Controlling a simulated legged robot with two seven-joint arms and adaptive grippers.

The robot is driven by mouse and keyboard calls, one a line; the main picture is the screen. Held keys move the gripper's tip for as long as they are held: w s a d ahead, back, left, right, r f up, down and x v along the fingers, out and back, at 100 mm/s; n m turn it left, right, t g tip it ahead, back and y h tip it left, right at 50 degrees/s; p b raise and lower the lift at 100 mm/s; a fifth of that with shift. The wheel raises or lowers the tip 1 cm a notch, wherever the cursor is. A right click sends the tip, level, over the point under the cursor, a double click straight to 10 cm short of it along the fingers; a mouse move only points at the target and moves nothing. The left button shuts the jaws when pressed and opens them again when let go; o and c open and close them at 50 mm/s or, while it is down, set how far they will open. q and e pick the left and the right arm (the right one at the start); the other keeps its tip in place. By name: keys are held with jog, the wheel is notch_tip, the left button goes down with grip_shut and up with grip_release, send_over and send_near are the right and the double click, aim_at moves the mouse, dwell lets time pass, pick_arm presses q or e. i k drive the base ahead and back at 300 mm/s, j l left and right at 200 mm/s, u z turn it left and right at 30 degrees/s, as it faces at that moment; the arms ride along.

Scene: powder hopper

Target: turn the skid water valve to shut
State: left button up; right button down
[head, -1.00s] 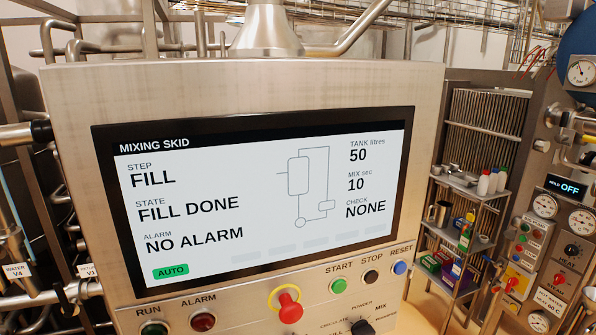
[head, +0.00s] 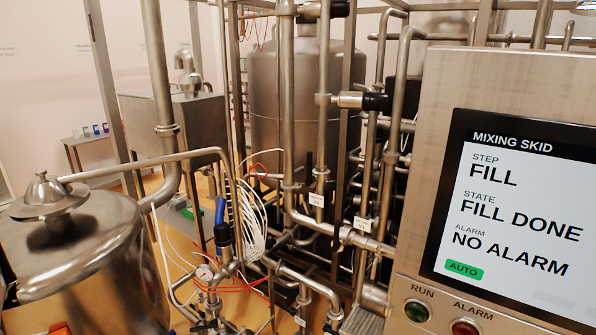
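A blue upright handle (head: 221,212) stands on a dark valve body (head: 223,238) in the pipework left of centre; I cannot tell for sure that it is the skid water valve. A small white tag (head: 317,200) hangs on the pipes to its right, its print too small to read. A second tag (head: 362,224) hangs further right. The mixing skid panel (head: 447,70) at the right reads FILL, FILL DONE and NO ALARM. Neither of my grippers is in view.
A lidded steel vessel (head: 75,255) fills the lower left. A large steel tank (head: 290,110) stands behind the pipes. A coil of white hose (head: 253,215) and a round gauge (head: 204,273) are near the blue handle. Dense piping crowds the middle.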

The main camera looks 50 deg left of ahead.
aim_at(309, 181)
jog(key=j+u, duration=0.15)
jog(key=u, duration=0.25)
jog(key=j+u, duration=0.15)
jog(key=u, duration=0.2)
jog(key=i+j+u, duration=0.15)
jog(key=u, duration=0.25)
jog(key=j+u, duration=0.1)
jog(key=u, duration=0.3)
jog(key=i, duration=0.05)
